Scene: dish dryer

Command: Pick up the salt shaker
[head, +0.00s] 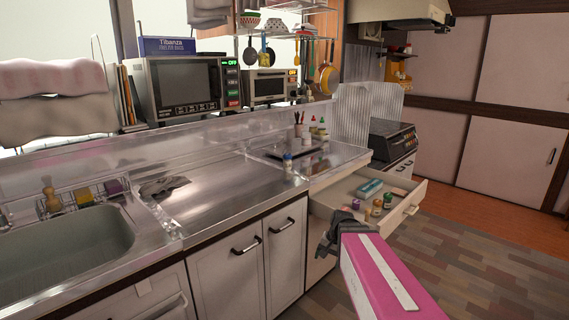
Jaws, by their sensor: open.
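A small clear shaker with a blue cap (288,162) stands upright on the steel counter near its front edge; it looks like the salt shaker, but no label is readable. My gripper (332,236) is dark and open, in front of the cabinets, below and to the right of the shaker and apart from it. The gap between its fingers is hard to see from here. Several small spice jars (377,208) with coloured caps stand in the open drawer (409,208), beyond my gripper.
A teal box (369,188) lies in the drawer, which juts out beside my gripper. A dark tray (297,153) and bottles are behind the shaker. The counter between cloth and shaker is clear.

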